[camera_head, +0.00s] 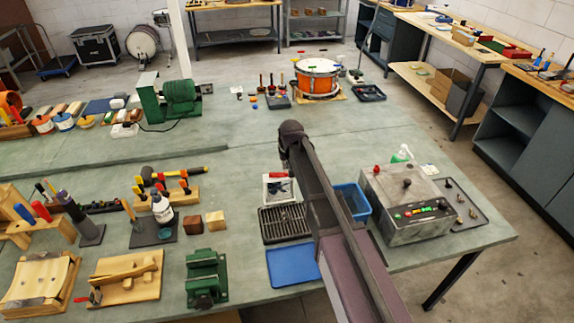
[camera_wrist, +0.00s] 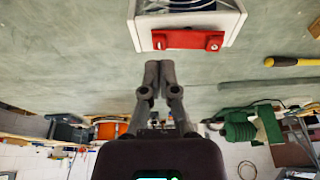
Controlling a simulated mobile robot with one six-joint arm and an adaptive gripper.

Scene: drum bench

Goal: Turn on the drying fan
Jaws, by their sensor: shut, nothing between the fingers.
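The drying fan looks to be the small white box (camera_head: 268,194) on the green bench, partly hidden by my arm in the head view. In the wrist view the white box (camera_wrist: 141,37) shows at the top edge, cut off, with a round metal guard inside. A red bar (camera_wrist: 187,40) with a small round fixing at each end sits on its near face. My gripper (camera_wrist: 159,66) is shut and empty, its fingertips just below the red bar in that picture. I cannot tell whether they touch it. Whether the fan is turning is not visible.
A dark slotted rack (camera_head: 283,226) and a blue tray (camera_head: 292,266) lie in front of the white box. A blue bin (camera_head: 354,201) and a grey control box (camera_head: 405,228) stand to the right. A yellow-handled tool (camera_wrist: 285,62) lies beside the box.

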